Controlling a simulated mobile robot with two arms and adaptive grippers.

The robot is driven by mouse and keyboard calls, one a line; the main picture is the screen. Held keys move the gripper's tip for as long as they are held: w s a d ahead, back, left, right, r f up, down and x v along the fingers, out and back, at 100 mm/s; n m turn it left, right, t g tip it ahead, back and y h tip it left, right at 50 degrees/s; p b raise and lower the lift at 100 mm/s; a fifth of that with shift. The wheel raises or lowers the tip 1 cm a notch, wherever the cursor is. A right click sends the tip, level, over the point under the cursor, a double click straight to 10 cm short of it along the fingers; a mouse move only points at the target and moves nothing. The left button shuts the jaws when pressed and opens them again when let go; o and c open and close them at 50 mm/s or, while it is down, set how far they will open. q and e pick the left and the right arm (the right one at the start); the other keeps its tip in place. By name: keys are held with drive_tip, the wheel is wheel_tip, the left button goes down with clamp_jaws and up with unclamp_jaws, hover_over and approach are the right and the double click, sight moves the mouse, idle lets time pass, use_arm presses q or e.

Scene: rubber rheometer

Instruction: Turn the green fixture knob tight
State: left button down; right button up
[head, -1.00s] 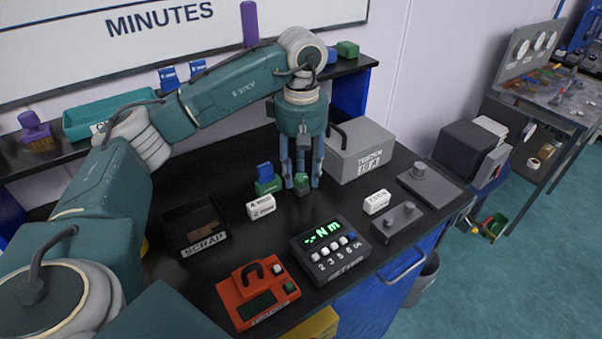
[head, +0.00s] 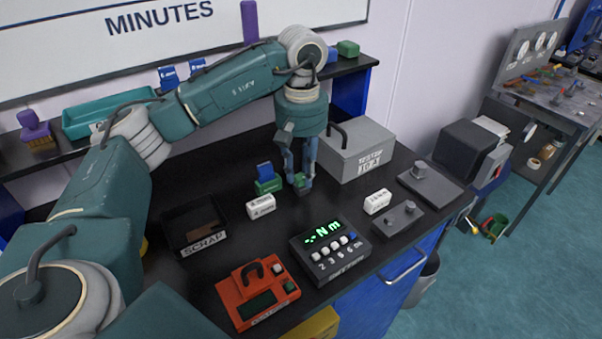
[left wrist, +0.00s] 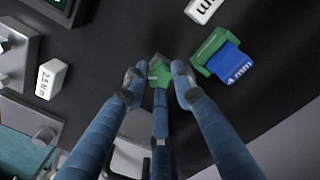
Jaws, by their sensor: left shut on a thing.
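The green fixture knob (head: 300,179) stands on the black bench, mostly hidden behind my fingers in the head view. In the left wrist view the knob (left wrist: 158,70) shows as a small green angular piece between the fingertips. My left gripper (head: 298,187) points straight down over it, and its three blue fingers are shut on the knob. The left wrist view shows the fingertips (left wrist: 158,80) around it. My right gripper is in neither view.
A green block with a blue 4 mm tag (head: 266,180) stands close left of the fingers. A grey case (head: 358,152) is close behind right. White labelled blocks (head: 261,206) (head: 377,202), a dark meter reading "-.- Nm" (head: 330,251) and a scrap tray (head: 203,250) lie nearer.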

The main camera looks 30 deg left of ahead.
use_arm(q)
drive_tip(key=m, duration=0.4)
drive_tip(key=shift+m, duration=0.3)
drive_tip(key=m, duration=0.2)
drive_tip(key=shift+m+b, duration=0.3)
drive_tip(key=shift+m, duration=0.8)
drive_tip(key=m, duration=0.4)
drive_tip(key=shift+r+m, duration=0.1)
drive_tip(key=shift+m, duration=0.2)
drive_tip(key=c, duration=1.6)
unclamp_jaws()
drive_tip(key=shift+o, duration=0.2)
